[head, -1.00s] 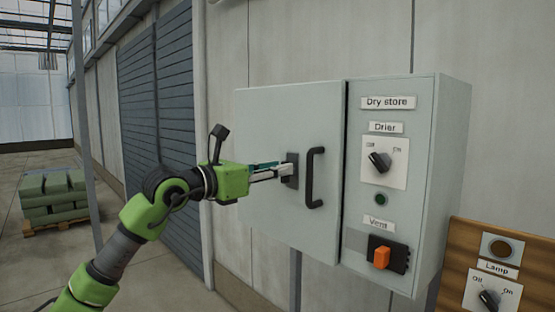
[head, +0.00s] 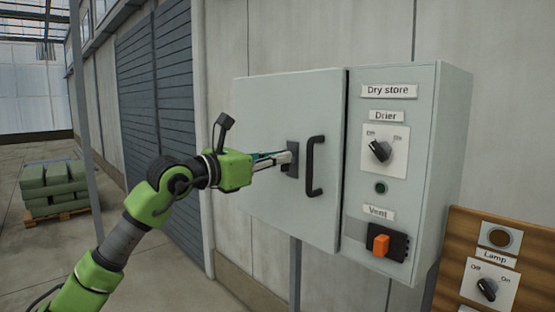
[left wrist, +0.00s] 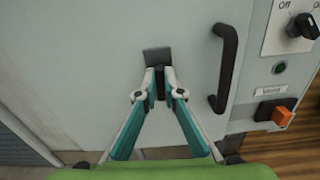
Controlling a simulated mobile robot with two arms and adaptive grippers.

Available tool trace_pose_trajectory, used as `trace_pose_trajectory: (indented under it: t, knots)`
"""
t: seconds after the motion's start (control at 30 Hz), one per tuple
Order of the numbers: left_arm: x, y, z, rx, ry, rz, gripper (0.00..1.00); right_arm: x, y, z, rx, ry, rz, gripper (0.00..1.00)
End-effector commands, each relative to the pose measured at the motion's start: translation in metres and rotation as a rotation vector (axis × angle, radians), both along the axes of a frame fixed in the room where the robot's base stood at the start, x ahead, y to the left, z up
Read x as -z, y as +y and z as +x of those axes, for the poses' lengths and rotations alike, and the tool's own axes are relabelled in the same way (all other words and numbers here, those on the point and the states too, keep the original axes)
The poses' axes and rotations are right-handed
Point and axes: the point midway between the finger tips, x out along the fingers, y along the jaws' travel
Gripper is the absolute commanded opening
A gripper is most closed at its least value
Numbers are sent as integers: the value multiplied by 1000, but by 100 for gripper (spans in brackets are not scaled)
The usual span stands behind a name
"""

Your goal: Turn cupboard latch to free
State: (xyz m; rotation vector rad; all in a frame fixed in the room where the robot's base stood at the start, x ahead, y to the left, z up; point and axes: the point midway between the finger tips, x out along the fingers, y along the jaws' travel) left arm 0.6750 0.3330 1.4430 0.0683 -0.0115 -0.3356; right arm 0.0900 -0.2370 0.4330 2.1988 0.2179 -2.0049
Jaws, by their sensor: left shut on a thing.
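The cupboard (head: 260,105) is a pale grey wall box labelled "Dry store", its door closed. The latch (head: 292,160) is a small dark plate and knob on the door, just left of the black bar handle (head: 315,166). My left gripper (head: 287,158) reaches it from the left, its fingers shut on the latch. In the left wrist view the fingertips (left wrist: 160,80) pinch the dark knob below the latch's dark plate (left wrist: 157,56). The fingers hide part of the knob. My right gripper is not in view.
The panel right of the door carries the Drier knob (head: 380,151), a green light (head: 380,188) and an orange Vent switch (head: 381,245). A wooden board with a Lamp knob (head: 486,289) stands lower right. Green sacks (head: 52,184) on a pallet are far left.

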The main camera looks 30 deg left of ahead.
Motion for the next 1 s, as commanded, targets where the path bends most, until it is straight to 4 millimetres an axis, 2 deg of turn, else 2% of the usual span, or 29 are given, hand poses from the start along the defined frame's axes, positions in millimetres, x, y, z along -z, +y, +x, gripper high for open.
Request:
trace_pose_trajectory:
  t: [0.27, 1.0]
  knots:
    - [2, -2, -1, -1, -68, 191, 0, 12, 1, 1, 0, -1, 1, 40]
    - [7, -9, -3, -1, -299, 854, 0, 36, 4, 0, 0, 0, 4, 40]
